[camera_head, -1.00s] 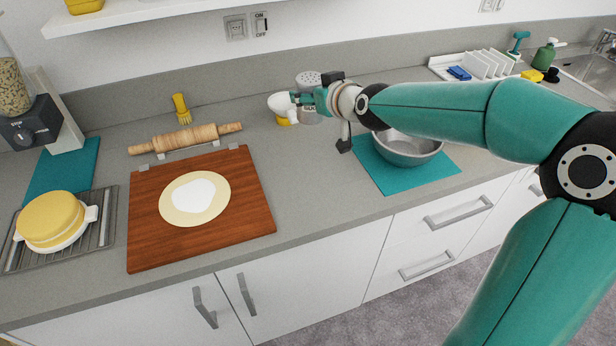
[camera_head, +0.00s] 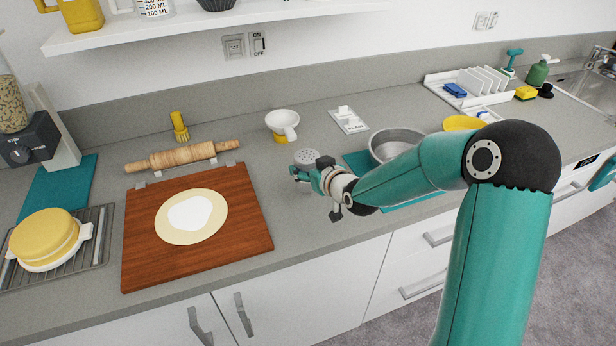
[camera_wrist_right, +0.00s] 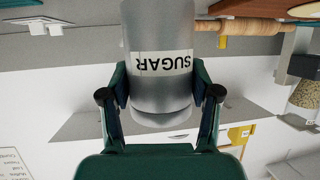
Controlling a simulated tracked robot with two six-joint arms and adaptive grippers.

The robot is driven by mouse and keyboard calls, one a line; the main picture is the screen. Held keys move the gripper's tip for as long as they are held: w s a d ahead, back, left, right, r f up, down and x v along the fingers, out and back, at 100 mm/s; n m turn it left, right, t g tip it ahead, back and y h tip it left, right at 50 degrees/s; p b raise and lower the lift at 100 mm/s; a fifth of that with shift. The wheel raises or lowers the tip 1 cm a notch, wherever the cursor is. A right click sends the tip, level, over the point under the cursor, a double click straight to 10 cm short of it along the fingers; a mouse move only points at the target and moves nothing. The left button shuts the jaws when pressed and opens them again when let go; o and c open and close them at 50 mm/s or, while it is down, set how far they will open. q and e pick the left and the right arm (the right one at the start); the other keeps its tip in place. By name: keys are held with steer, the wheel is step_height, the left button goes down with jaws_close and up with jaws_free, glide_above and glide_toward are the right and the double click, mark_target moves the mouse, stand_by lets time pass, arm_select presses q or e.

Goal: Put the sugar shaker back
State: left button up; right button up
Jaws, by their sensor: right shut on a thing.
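The sugar shaker (camera_head: 306,157) has a pale grey perforated top, seen in the head view between the cutting board and the steel bowl. My right gripper (camera_head: 304,174) is shut on it. In the right wrist view, the metal shaker (camera_wrist_right: 158,40) sits between the fingers of the right gripper (camera_wrist_right: 160,97), one on each side. Its SUGAR label reads upside down there. In the head view the gripper and arm hide most of its body. I cannot tell whether its base touches the counter. My left gripper is not in view.
A white cup with a yellow base (camera_head: 283,124) and a white labelled plate (camera_head: 349,121) stand behind. A steel bowl (camera_head: 392,143) is to the right. The cutting board (camera_head: 140,245) with flat dough is to the left. A white wall shelf (camera_head: 200,27) hangs above.

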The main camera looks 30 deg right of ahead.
step_height(320, 180, down, 3)
steer(key=shift+f, duration=0.35)
steer(key=shift+r, duration=0.1)
steer(key=shift+f+b, duration=0.2)
steer(key=shift+b, duration=0.2)
steer(key=o, duration=1.6)
steer(key=shift+c, duration=0.2)
